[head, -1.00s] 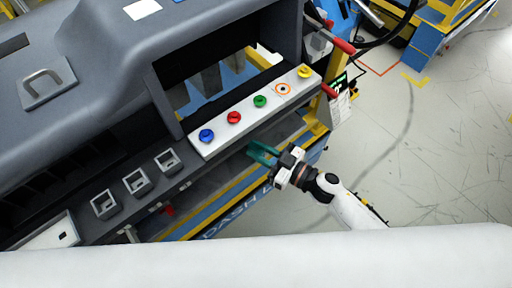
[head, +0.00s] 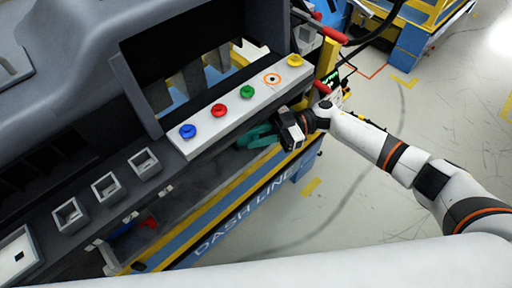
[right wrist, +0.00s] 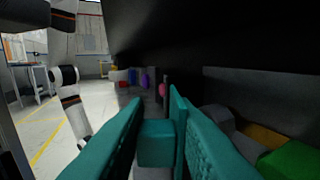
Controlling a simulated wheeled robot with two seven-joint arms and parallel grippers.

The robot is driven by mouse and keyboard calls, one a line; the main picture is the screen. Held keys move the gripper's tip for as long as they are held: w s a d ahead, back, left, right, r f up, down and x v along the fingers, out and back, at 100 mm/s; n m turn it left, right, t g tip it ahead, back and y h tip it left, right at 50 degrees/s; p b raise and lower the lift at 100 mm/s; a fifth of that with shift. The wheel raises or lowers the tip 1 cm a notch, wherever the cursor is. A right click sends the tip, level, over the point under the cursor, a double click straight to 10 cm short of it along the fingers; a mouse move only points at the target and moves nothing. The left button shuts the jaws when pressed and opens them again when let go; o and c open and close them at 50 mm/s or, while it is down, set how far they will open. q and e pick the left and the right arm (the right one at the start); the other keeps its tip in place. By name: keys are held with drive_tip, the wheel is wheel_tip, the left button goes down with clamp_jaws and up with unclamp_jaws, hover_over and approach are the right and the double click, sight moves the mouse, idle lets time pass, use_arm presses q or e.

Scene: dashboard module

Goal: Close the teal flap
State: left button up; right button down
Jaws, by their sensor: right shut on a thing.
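My right gripper (head: 258,137) is below the front edge of the button panel, near the green button. In the right wrist view, its two textured teal fingers stand either side of a teal block with a thin upright teal plate (right wrist: 178,125). This piece appears to be the gripped part of the teal flap (right wrist: 157,143). The fingers are shut on it. The rest of the flap is hidden under the panel and behind the gripper, so I cannot tell its angle. My left gripper is not in view.
The light button panel (head: 230,108) carries blue, red, green and yellow knobs just above the gripper. Square sockets (head: 106,187) line the grey dashboard at left. A blue and yellow stand (head: 240,205) runs below. Open floor (head: 400,140) lies at right.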

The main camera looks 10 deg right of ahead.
drive_tip(key=shift+w+a+f+n+g+h+b, duration=0.15)
drive_tip(key=shift+n+g+h+b, duration=0.25)
drive_tip(key=shift+n+g+b, duration=0.55)
drive_tip(key=shift+g, duration=0.25)
drive_tip(key=c, duration=1.5)
unclamp_jaws()
drive_tip(key=shift+o, duration=1)
drive_tip(key=shift+r, duration=0.2)
